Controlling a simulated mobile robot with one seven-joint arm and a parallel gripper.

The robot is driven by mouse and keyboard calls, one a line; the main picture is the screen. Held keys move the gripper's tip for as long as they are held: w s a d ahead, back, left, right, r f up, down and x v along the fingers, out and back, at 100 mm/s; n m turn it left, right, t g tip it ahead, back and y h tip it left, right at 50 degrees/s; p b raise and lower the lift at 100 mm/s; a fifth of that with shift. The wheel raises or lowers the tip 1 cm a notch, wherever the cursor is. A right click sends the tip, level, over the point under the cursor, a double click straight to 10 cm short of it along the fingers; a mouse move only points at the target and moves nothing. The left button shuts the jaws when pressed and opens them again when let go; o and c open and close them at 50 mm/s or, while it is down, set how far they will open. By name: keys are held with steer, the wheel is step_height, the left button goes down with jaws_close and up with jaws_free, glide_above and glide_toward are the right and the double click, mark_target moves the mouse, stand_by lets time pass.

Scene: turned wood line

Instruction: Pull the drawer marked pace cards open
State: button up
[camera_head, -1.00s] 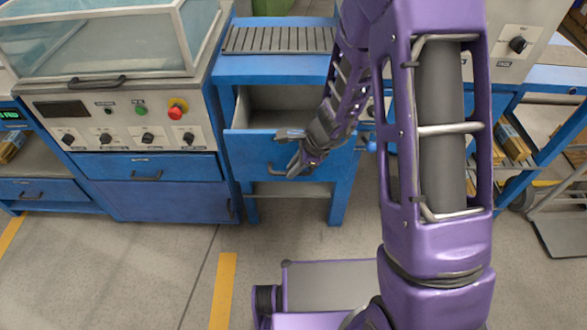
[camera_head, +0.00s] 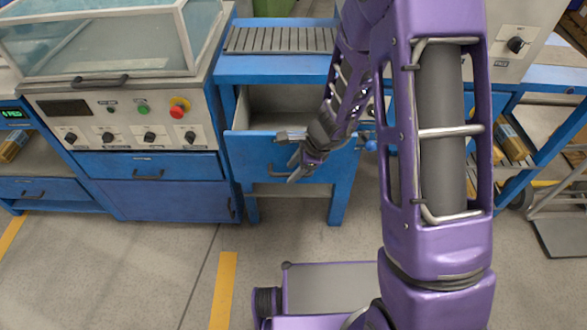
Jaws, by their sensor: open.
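A blue drawer (camera_head: 246,160) under the slatted blue stand is pulled open, and its grey inside shows from above. I cannot read any marking on its front. Its dark bar handle (camera_head: 276,172) shows on the front, partly behind my gripper. My gripper (camera_head: 283,157) is open at the drawer front, with one finger near the top edge and the other lower, beside the handle. I cannot tell whether the fingers touch the handle. My purple arm hides the right part of the stand.
To the left stands a blue cabinet with a control panel (camera_head: 115,125), a glass-covered top and a closed drawer (camera_head: 150,167). On the right, a shelf (camera_head: 532,150) holds boxes, with a hand cart (camera_head: 560,215) beside it. The floor in front of the drawer is clear.

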steer(key=p+v, duration=0.5)
steer(key=v, duration=1.2)
steer(key=shift+r+p, duration=0.25)
steer(key=shift+p, duration=0.15)
